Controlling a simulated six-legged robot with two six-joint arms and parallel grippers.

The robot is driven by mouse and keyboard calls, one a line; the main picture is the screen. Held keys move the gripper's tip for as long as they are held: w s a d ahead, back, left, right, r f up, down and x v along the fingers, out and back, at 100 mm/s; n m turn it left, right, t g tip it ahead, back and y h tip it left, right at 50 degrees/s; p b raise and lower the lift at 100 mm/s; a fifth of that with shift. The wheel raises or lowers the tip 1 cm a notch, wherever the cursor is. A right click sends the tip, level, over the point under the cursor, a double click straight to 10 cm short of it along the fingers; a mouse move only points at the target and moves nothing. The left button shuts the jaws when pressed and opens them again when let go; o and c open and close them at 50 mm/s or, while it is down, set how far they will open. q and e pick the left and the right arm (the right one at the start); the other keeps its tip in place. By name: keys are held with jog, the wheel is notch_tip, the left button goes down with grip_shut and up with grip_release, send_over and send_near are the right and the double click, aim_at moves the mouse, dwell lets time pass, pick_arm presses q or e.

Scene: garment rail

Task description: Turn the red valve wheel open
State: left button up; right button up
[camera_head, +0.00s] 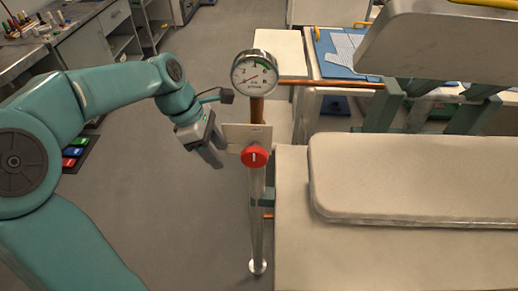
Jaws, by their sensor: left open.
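The red valve wheel (254,157) sits on an upright metal post (256,220), with a white mark on its face pointing about straight up. A round pressure gauge (254,72) is mounted above it on a copper pipe (257,108). A pale plate (247,136) is fixed just behind and above the wheel. My left gripper (214,157) is to the left of the wheel, open and apart from it, its fingers pointing down and to the right. My right gripper does not show.
A padded pale board (415,178) on a bench fills the right side. A raised press head (440,45) hangs over it. A workbench with tools (22,55) is at the back left. The grey floor (180,215) left of the post is clear.

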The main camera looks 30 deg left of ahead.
aim_at(253, 149)
pick_arm(q)
jog(key=w+d, duration=0.1)
jog(key=d, duration=0.1)
jog(key=w+d+p, duration=0.1)
jog(key=w+d, duration=0.1)
jog(key=d, duration=0.1)
jog(key=w+d+p, duration=0.1)
jog(key=d, duration=0.2)
jog(key=shift+w+f, duration=0.3)
jog(key=shift+w, duration=0.05)
jog(key=shift+f, duration=0.2)
jog(key=shift+f, duration=0.1)
grip_shut()
